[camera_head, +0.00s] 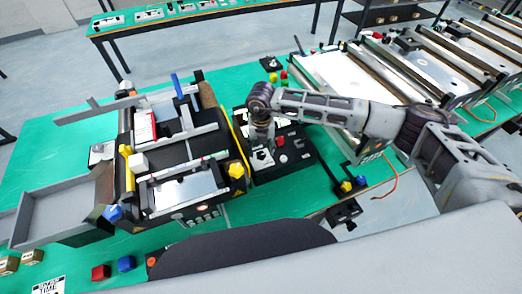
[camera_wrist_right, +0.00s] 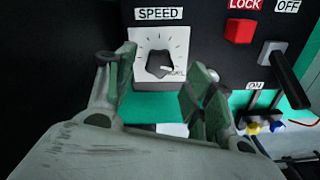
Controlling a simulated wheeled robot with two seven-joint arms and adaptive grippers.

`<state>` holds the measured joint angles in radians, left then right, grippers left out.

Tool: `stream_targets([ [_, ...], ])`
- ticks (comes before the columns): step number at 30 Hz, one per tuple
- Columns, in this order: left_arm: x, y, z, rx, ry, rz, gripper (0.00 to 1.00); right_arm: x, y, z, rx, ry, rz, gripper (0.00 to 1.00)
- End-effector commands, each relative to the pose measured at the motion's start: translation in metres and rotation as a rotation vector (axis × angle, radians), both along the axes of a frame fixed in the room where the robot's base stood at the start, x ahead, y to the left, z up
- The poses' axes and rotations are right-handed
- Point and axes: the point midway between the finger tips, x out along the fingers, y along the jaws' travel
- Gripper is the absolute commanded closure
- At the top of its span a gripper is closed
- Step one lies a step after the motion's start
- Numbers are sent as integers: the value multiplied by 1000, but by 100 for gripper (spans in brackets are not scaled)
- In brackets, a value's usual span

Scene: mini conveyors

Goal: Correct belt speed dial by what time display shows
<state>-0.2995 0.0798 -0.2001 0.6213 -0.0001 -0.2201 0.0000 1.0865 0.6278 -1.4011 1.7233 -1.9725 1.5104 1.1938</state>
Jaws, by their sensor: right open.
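The speed dial is a black pointer knob (camera_wrist_right: 158,62) on a white square scale plate (camera_wrist_right: 180,42) under a SPEED label, in the right wrist view. Its pointer appears to lean to the lower right. My right gripper (camera_wrist_right: 163,80) is open, with one fingertip on each side of the knob; contact cannot be told. In the head view the right gripper (camera_head: 262,151) reaches down over the black control box (camera_head: 292,170). I cannot pick out a readable time display. My left gripper is not in view.
A red LOCK button (camera_wrist_right: 239,30) and a black ON/OFF lever (camera_wrist_right: 277,62) sit right of the dial. A mini conveyor unit (camera_head: 185,192) stands left of the box on the green table (camera_head: 60,130). White-topped conveyors (camera_head: 335,75) stand at the right.

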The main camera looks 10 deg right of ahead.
Motion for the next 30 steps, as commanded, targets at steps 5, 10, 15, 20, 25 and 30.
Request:
stream_targets([
  [5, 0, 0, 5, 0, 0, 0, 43, 0, 1, -18, 1, 1, 1, 47],
  [10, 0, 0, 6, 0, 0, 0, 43, 0, 1, -28, 0, 0, 1, 47],
  [15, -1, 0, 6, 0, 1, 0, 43, 0, 0, -30, 0, -1, 1, 47],
  [20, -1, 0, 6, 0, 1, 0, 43, 0, 0, -30, 0, 0, 1, 47],
  [25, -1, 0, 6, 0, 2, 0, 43, 0, 0, -30, 1, 0, 1, 67],
  [30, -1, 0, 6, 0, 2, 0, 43, 0, 0, -29, 1, -1, 1, 89],
])
